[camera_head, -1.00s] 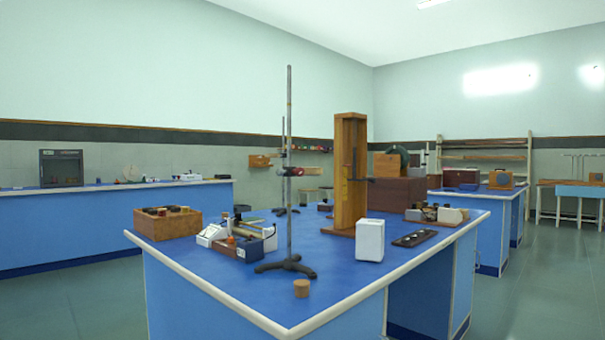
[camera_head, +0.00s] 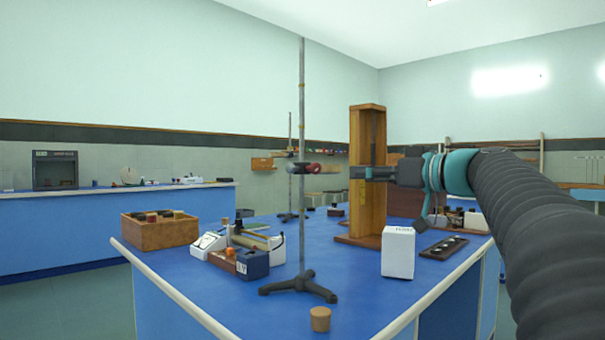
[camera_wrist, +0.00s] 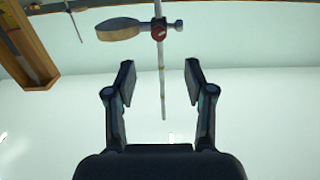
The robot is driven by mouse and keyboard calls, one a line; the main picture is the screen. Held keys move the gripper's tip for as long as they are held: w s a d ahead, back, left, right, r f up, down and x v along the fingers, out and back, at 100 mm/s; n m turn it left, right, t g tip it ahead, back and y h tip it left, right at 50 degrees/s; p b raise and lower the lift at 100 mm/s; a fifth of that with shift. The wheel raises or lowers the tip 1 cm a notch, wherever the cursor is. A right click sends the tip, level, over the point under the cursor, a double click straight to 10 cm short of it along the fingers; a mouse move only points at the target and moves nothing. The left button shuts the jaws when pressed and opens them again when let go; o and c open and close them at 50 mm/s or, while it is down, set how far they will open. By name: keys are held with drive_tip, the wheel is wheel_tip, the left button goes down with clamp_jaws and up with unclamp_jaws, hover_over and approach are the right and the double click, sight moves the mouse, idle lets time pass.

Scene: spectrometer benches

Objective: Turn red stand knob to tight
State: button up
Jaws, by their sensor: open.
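The red stand knob (camera_head: 314,168) sits on a clamp partway up the upright metal rod (camera_head: 302,110) of a stand with a dark tripod foot (camera_head: 298,286). My gripper (camera_head: 352,173) comes in from the right at about the knob's height, with a gap between them. In the wrist view the red knob (camera_wrist: 158,34) shows near the top, beyond the fingertips. A brownish flat piece (camera_wrist: 118,29) extends left from the clamp there. The knob's tightness cannot be seen.
A tall wooden frame (camera_head: 366,150) stands behind my gripper. A white box (camera_head: 398,252), a cork-like cylinder (camera_head: 320,319), a wooden box (camera_head: 160,232) and small instruments (camera_head: 240,254) share the blue bench (camera_head: 205,292). Space directly between gripper and knob looks clear.

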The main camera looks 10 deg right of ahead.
sight(318, 169)
drive_tip(key=p+x, duration=0.1)
drive_tip(key=x, duration=0.3)
drive_tip(key=p+x, duration=0.1)
drive_tip(key=x, duration=0.4)
drive_tip(key=p+x, duration=0.1)
drive_tip(key=x, duration=0.3)
drive_tip(key=shift+w+a+r, duration=0.15)
drive_tip(key=shift+w+r, duration=0.2)
drive_tip(key=shift+c, duration=0.3)
clamp_jaws()
